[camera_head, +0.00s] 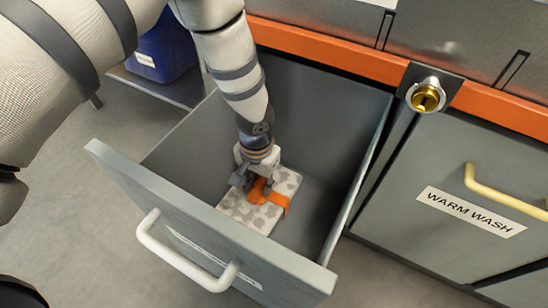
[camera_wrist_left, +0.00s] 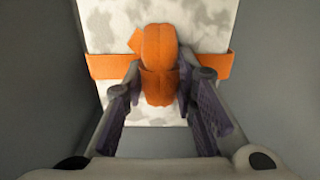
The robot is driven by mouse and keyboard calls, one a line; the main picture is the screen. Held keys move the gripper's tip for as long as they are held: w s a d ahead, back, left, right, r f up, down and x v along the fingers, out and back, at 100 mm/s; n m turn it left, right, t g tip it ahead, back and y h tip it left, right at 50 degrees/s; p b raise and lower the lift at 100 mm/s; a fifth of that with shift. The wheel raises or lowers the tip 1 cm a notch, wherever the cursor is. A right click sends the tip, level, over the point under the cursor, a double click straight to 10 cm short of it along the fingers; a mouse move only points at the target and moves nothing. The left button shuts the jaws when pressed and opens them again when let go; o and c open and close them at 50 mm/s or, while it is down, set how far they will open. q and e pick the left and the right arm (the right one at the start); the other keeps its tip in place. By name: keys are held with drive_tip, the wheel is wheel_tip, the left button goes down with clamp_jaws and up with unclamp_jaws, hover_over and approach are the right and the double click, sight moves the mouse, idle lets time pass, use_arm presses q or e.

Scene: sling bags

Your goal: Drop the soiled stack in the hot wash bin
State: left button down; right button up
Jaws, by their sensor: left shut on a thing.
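The soiled stack (camera_head: 284,182) is a pale block with grey blotches and an orange strap tied around it. It is inside the open grey drawer bin (camera_head: 330,105), low near the floor of it; I cannot tell whether it touches the floor. My left gripper (camera_head: 258,185) reaches down into the bin and is shut on the stack's orange knot. In the left wrist view the fingers hold both sides of the orange knot (camera_wrist_left: 158,62), with the blotched stack (camera_wrist_left: 208,22) behind it. The label on this bin's front is too slanted to read. My right gripper is not in view.
A closed drawer at the right has a yellow handle (camera_head: 500,190) and a label reading WARM WASH (camera_head: 470,212). The open bin has a white handle (camera_head: 185,255). A brass lock (camera_head: 427,97) sits on the orange rail. A blue container (camera_head: 165,45) stands at the back left.

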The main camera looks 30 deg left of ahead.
sight(262, 201)
use_arm(q)
wheel_tip(262, 201, down, 10)
drive_tip(key=b, duration=0.3)
drive_tip(key=shift+r+b, duration=0.25)
drive_tip(key=shift+b, duration=0.05)
drive_tip(key=shift+f, duration=0.2)
drive_tip(key=shift+w+r, duration=0.1)
drive_tip(key=shift+f, duration=0.5)
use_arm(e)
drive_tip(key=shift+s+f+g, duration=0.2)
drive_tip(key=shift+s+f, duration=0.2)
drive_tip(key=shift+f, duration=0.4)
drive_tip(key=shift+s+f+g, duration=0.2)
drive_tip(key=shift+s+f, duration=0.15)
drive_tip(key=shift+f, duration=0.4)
use_arm(q)
drive_tip(key=c, duration=1.3)
unclamp_jaws()
wheel_tip(262, 201, up, 13)
drive_tip(key=p, duration=0.4)
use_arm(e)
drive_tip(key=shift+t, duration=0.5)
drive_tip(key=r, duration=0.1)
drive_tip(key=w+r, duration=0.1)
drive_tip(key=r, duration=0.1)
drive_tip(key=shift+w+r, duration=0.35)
use_arm(q)
drive_tip(key=shift+p, duration=0.3)
